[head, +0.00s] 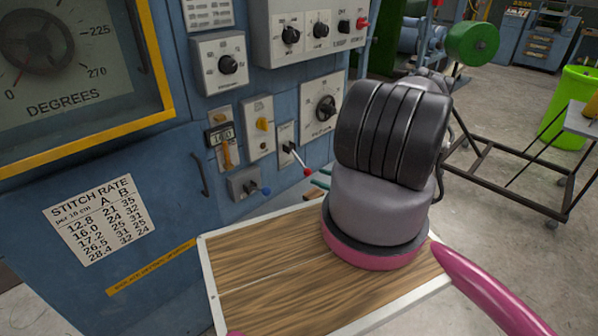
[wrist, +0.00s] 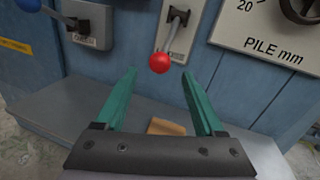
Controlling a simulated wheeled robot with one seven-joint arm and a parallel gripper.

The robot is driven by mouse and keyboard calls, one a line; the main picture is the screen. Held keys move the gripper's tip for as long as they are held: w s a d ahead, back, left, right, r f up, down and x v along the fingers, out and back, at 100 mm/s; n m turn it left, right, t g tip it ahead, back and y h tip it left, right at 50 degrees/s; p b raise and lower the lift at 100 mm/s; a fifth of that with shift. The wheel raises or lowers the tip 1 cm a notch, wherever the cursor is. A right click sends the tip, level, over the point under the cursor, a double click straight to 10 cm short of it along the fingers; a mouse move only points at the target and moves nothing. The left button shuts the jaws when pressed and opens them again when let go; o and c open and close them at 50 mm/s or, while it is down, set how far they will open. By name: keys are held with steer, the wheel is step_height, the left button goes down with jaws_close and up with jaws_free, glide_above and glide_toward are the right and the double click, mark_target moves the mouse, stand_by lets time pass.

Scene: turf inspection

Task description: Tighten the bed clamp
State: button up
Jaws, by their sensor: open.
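Two small levers are on the blue machine panel; I cannot read which one is marked as the bed clamp. One lever has a red knob (head: 307,171), also in the wrist view (wrist: 160,62), and hangs from a pale slotted plate. The other has a blue knob (head: 266,190) on a grey plate (wrist: 88,25), left of the red one. My gripper (wrist: 159,76) is open and empty, its green fingers pointing at the panel. In the wrist view the red knob appears between the fingertips, with no visible contact. In the head view my arm hides most of the gripper (head: 322,178).
Dials and switches surround the levers, including a PILE mm dial (wrist: 303,8). A grey ledge (wrist: 70,112) with a small brown block (wrist: 167,127) lies below. A black handle (head: 199,174) sticks out left. A metal frame (head: 520,180) and green bin (head: 571,110) stand right.

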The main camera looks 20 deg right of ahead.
mark_target(300, 161)
steer(key=x, duration=0.9)
steer(key=shift+w+a, duration=0.2)
jaws_close()
steer(key=shift+d, duration=0.1)
stand_by(1.0)
